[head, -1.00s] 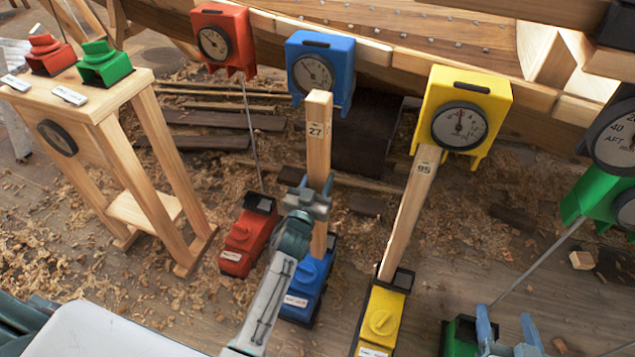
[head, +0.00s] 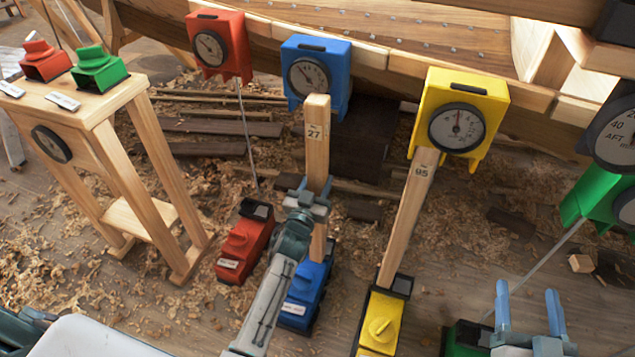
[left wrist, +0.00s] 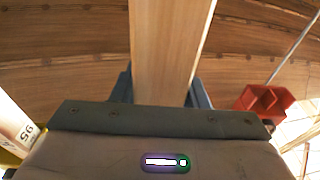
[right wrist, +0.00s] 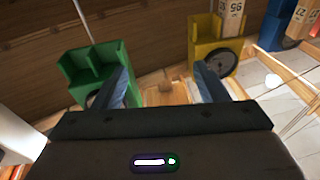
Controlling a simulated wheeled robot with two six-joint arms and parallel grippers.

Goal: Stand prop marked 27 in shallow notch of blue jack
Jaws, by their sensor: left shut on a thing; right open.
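The wooden prop marked 27 (head: 316,155) stands near upright, its top in front of the blue gauge box (head: 341,58). My left gripper (head: 309,197) is shut around its middle; the prop also fills the centre of the left wrist view (left wrist: 168,45). Its lower end reaches the top of the blue jack (head: 312,283) on the floor. My left gripper and forearm partly cover the jack, and I cannot tell which notch the foot is at or whether it touches. My right gripper (head: 530,312) is open and empty at lower right, near the green jack (head: 464,340).
The prop marked 95 (head: 408,215) leans from the yellow jack (head: 380,322) to the yellow gauge box (head: 487,92). A red jack (head: 245,240) stands left of the blue one. A wooden stand (head: 115,105) is at left. Shavings cover the floor; the hull is behind.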

